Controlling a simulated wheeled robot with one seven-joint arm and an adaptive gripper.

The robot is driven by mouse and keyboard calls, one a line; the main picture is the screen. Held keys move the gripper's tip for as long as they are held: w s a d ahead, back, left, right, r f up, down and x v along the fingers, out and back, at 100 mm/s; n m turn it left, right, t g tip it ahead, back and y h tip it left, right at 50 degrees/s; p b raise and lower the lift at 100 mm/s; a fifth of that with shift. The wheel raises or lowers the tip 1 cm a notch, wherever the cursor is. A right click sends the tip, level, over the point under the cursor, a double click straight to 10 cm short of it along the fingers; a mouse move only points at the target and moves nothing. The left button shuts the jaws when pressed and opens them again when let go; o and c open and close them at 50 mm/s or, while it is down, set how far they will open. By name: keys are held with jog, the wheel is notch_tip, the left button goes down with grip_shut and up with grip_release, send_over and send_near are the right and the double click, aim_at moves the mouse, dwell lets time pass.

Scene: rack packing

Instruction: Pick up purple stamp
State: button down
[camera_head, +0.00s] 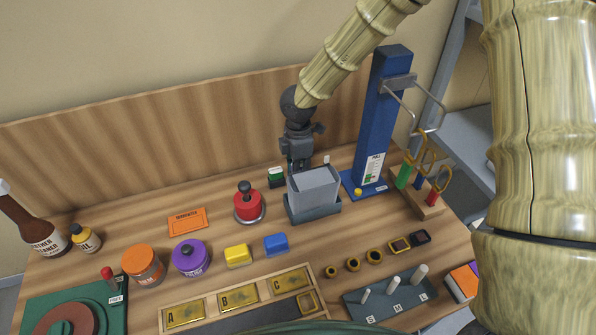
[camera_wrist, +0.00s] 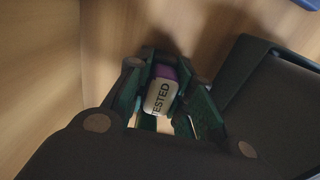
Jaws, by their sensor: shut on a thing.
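The purple stamp (camera_wrist: 161,94) shows in the wrist view, with a purple part and a white face that reads "TESTED". It sits between the green fingers of my gripper (camera_wrist: 165,110), which is shut on it. In the head view my gripper (camera_head: 292,166) points down behind the grey bin (camera_head: 314,188), near the wooden back panel. The stamp cannot be made out there.
Jars, blocks and a labelled wooden tray (camera_head: 318,282) fill the front. An orange card (camera_head: 187,221) lies left.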

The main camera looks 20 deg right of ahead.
jog(key=shift+r, duration=0.1)
notch_tip(320, 180, up, 10)
jog(key=shift+f+b, duration=0.1)
jog(key=shift+b, duration=1.05)
jog(key=c, duration=1.9)
grip_release()
jog(key=shift+c, duration=1.3)
jog(key=shift+o, duration=0.9)
jog(key=shift+c, duration=0.4)
